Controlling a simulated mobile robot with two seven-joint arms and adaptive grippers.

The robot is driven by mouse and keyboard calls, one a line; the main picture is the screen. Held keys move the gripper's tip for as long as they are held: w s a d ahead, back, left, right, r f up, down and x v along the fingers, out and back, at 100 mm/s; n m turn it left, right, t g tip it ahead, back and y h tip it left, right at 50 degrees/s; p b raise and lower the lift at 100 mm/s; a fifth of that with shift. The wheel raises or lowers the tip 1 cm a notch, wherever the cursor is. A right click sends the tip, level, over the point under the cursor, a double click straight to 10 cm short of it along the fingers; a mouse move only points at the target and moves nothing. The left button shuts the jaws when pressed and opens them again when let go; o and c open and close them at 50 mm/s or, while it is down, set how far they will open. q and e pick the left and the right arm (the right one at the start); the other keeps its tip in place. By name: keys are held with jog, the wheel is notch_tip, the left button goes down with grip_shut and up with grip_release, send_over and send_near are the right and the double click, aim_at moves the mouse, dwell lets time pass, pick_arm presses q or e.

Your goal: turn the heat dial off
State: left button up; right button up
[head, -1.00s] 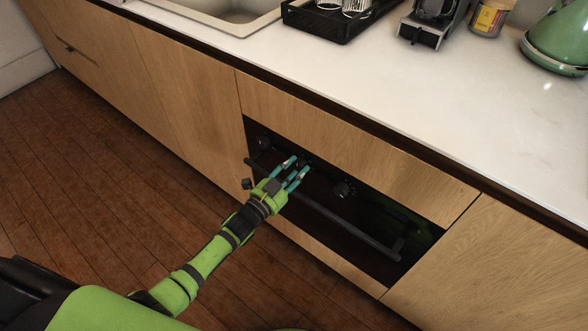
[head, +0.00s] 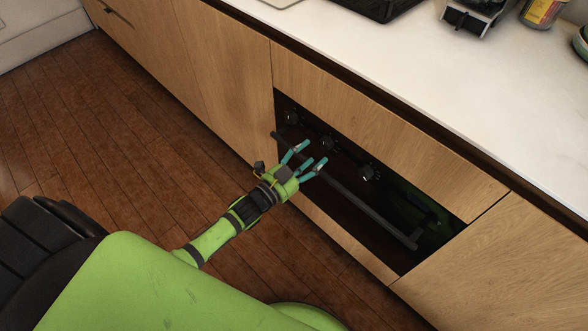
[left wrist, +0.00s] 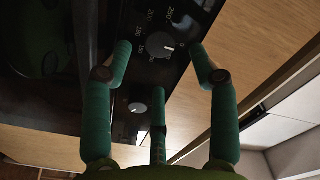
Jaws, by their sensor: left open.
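The black oven front (head: 400,245) carries a row of dark dials: a left one (head: 291,118), a middle one (head: 325,143) and a right one (head: 368,173). My left gripper (head: 314,154) is open and empty, its teal fingers spread in front of the middle dial, apparently apart from it. In the left wrist view, a grey dial (left wrist: 162,45) with a white mark and temperature numbers around it shows between the fingertips. Its mark points right in that picture. A smaller dial (left wrist: 138,108) shows lower down, partly near the third finger. My right gripper is out of view.
The oven handle bar (head: 360,205) runs below the dials, close under my fingers. A wooden drawer front (head: 380,120) lies above, with the white counter (head: 400,60) over it. The wooden floor (head: 130,140) is clear at left.

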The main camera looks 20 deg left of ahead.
pick_arm(q)
jog(key=v, duration=0.7)
jog(key=shift+s, duration=0.3)
jog(key=s+a+f+n+g+y+p, duration=0.2)
jog(key=s+f+n+g+p, duration=0.15)
jog(key=s+f, duration=0.45)
jog(key=s+a+f+n+g+y+p, duration=0.2)
jog(key=s+f+n+g+y, duration=0.15)
jog(key=f, duration=0.85)
jog(key=s+f+n+g+p, duration=0.1)
jog(key=s+f+g, duration=0.3)
jog(key=s, duration=0.8)
jog(key=s+d+f+n+g+p, duration=0.1)
jog(key=s+f+g, duration=0.4)
jog(key=s, duration=0.8)
jog(key=shift+d+n+y+p, duration=0.35)
jog(key=shift+n+p, duration=0.25)
jog(key=shift+n, duration=0.1)
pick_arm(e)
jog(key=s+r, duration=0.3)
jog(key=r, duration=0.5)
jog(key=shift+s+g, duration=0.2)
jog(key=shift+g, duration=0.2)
pick_arm(q)
jog(key=shift+w, duration=0.1)
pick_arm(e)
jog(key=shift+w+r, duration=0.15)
